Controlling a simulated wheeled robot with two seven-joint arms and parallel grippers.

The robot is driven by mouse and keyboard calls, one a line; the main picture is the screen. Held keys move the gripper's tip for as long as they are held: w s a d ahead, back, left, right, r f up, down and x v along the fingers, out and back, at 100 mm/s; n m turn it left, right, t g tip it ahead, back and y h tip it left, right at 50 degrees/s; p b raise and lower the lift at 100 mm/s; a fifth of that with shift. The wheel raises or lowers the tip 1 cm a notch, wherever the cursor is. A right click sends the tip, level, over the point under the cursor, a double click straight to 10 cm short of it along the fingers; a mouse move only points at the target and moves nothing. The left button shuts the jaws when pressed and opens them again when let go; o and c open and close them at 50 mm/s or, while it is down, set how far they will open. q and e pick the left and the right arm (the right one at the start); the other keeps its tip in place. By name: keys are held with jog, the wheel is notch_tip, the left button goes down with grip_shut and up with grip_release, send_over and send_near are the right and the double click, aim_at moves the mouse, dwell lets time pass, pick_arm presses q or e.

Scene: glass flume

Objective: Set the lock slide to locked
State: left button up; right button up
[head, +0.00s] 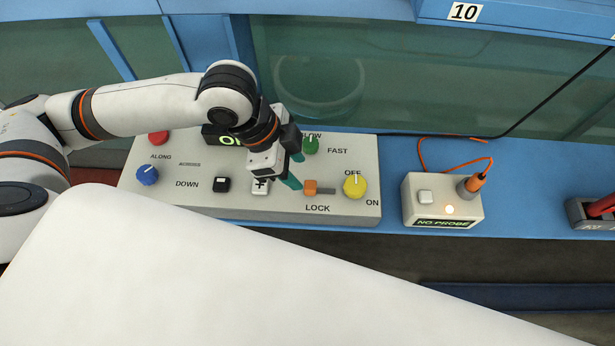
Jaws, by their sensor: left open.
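The lock slide is an orange knob (310,187) at the left end of a short dark slot on the grey control panel (345,213), just above the word LOCK. My left gripper (294,170) reaches down over the panel from the upper left. Its teal fingers are apart, and one fingertip is close to the left side of the orange knob. I cannot tell whether it touches the knob. Nothing shows between the fingers. My right gripper is not in view.
A yellow dial (355,186) sits right of the slot, a green knob (311,146) above it. A black switch (221,185), blue knob (147,175) and red button (158,138) lie left. A "NO PROBE" box (416,208) stands to the right on the blue ledge (540,185).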

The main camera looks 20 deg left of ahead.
aim_at(310, 184)
pick_arm(q)
jog(key=x, duration=0.6)
jog(key=shift+w+d+f, duration=0.1)
jog(key=shift+d+f, duration=0.05)
jog(key=shift+c, duration=0.2)
grip_shut()
